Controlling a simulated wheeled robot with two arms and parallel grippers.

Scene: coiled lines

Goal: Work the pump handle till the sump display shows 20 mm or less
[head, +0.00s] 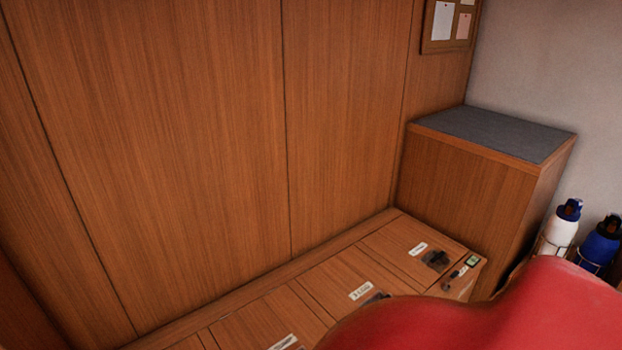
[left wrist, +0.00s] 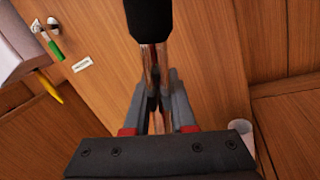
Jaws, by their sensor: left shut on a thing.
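In the left wrist view, the pump handle shows as a black grip (left wrist: 149,20) on a shiny metal shaft that runs down between my left gripper's fingers. My left gripper (left wrist: 157,88) is shut on the shaft, below the black grip. The handle's lower end is hidden behind the gripper body. In the head view, a small device with a greenish screen (head: 473,260) sits at the right end of the low wooden bench; it may be the sump display, but its figures are too small to read. Neither gripper shows in the head view.
The low bench (head: 345,268) has labelled lids and dark fittings. A grey-topped wooden cabinet (head: 490,132) stands behind its right end. White (head: 560,230) and blue (head: 600,246) bottles stand at right. A large red surface covers the lower right. A whitish cup (left wrist: 240,130) shows near the gripper.

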